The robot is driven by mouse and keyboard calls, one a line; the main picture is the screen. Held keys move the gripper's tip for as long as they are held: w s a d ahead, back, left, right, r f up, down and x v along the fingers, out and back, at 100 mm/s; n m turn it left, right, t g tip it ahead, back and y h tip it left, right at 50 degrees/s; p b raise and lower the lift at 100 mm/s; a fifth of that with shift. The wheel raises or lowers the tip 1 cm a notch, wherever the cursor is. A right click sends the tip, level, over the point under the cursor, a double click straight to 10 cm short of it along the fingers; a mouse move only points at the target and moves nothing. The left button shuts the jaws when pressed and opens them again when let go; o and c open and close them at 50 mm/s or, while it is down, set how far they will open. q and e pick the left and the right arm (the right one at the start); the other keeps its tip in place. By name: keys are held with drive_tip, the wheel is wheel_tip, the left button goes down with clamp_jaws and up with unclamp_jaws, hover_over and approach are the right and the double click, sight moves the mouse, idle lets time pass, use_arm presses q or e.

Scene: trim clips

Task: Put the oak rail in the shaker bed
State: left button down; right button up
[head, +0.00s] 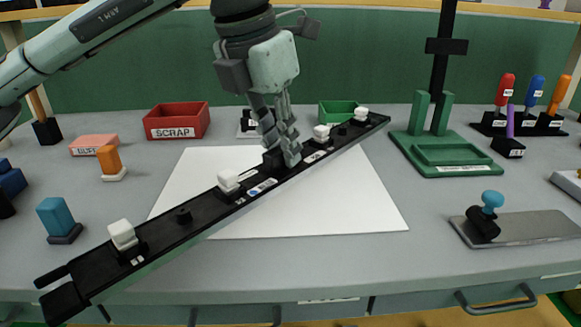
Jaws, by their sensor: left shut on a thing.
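My left gripper (281,156) points down near the middle of a long black rail (185,218) and is shut on its dark middle part. The rail runs diagonally from the lower left to the upper right, over the white sheet (340,205), and carries several white clips (123,234) and small labels. Its near end reaches past the table's front edge. I cannot tell if it touches the sheet. No oak-coloured rail shows, and no label plainly marks a shaker bed. A green stand (407,146) with a shallow tray and black post stands at the right. My right gripper is not in view.
A red scrap bin (178,121), a pink block (94,145), and orange and blue-handled (56,217) tools stand at the left. A green bin (337,110) is behind the rail. A metal plate with a blue knob (491,200) and a tool rack (531,122) are at the right.

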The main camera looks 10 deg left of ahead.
sight(291, 173)
use_arm(q)
drive_tip(key=shift+w+d+f, duration=0.25)
drive_tip(key=shift+d+f, duration=0.2)
drive_tip(key=shift+d, duration=0.25)
wheel_tip(291, 173, down, 4)
drive_tip(key=shift+f+p, duration=0.1)
drive_tip(key=shift+p, duration=0.25)
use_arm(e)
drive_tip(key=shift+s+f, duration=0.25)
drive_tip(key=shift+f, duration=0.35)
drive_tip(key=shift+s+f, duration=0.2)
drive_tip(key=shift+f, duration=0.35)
use_arm(q)
drive_tip(key=c, duration=1.7)
unclamp_jaws()
drive_tip(key=shift+o, duration=1.4)
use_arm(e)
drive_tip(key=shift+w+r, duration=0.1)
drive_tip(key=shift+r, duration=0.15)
